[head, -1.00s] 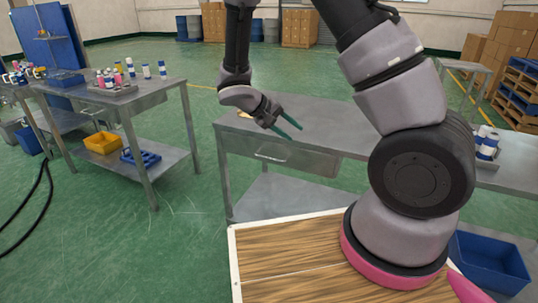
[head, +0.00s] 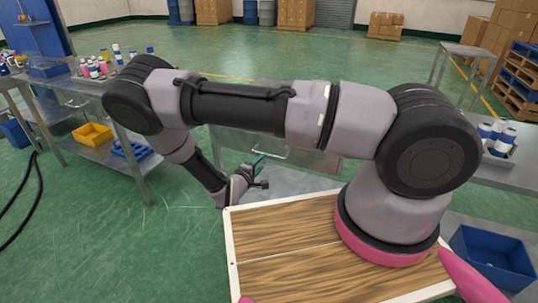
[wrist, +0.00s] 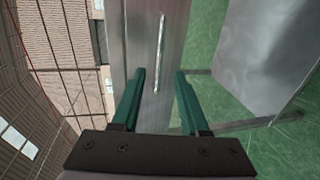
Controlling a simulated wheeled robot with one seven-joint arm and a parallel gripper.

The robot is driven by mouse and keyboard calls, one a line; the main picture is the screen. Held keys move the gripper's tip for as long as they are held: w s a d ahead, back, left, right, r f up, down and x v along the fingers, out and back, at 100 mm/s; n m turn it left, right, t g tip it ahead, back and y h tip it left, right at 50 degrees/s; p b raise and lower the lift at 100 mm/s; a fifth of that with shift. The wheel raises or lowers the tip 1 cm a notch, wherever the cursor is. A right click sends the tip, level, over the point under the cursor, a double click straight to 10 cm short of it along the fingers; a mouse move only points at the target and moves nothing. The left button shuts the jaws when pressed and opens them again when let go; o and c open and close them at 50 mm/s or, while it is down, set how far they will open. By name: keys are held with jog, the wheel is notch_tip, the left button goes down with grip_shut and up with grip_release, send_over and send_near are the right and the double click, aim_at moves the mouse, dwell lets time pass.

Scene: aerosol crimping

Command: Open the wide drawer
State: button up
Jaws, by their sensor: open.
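The wide drawer's grey metal front (head: 312,158) shows under the workbench top in the head view, partly hidden behind my arm. It looks shut, flush with the bench. Its thin bar handle (head: 270,154) shows just below my arm. In the wrist view the drawer front (wrist: 142,45) runs up the picture, with the pale handle (wrist: 161,45) standing along it. My gripper (head: 262,173) is low in front of the drawer, open and empty. In the wrist view its two green fingers (wrist: 160,72) point at the drawer front, with the handle lying ahead between their lines, apparently untouched.
A lower shelf (head: 285,181) lies beneath the drawer. A side table (head: 60,88) with bottles, a yellow bin (head: 92,135) and a blue tray (head: 131,150) stands at left. A blue bin (head: 492,258) is at right. Green floor between the tables is free.

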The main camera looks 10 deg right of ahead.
aim_at(269, 155)
jog(key=x, duration=0.9)
grip_shut()
dwell(1.2)
